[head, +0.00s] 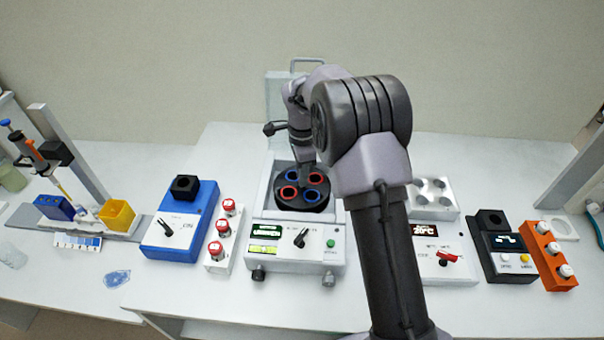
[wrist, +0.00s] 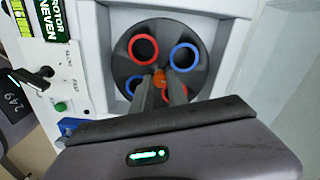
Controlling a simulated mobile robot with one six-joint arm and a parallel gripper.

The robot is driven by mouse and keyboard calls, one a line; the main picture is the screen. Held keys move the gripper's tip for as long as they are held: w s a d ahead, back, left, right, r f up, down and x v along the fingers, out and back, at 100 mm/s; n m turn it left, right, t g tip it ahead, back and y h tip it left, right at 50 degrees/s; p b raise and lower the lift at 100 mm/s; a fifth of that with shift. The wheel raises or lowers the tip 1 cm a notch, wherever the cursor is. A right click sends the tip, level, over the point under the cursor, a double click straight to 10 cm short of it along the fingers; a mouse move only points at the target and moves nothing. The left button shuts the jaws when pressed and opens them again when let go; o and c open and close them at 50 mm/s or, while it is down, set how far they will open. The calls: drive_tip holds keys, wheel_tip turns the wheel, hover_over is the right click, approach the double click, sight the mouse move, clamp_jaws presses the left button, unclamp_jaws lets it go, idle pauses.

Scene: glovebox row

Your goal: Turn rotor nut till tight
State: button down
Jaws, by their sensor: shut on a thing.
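The centrifuge (head: 297,253) stands open in the middle of the bench, its lid (head: 290,90) raised at the back. Its dark round rotor (head: 303,200) carries red-rimmed and blue-rimmed holes. The orange rotor nut (wrist: 159,78) shows at the rotor's centre in the wrist view. My gripper (wrist: 160,88) reaches down over the rotor, and its two fingers are shut on the nut. The fingers cover part of the nut and the nearer holes. In the head view my gripper (head: 304,172) is over the rotor, and the nut is hidden.
The centrifuge display (wrist: 67,28) reads "ROTOR UNEVEN" in part. A blue device (head: 180,222) and a rack of red-capped vials (head: 222,235) stand to the left. A heater block (head: 440,250), a black device (head: 503,250) and an orange rack (head: 549,255) stand to the right.

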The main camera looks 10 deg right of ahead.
drive_tip(key=shift+r+m, duration=0.1)
drive_tip(key=shift+m, duration=0.4)
idle(1.3)
drive_tip(key=c, duration=1.3)
unclamp_jaws()
wheel_tip(320, 180, up, 17)
drive_tip(key=p, duration=0.5)
drive_tip(key=shift+r, duration=0.15)
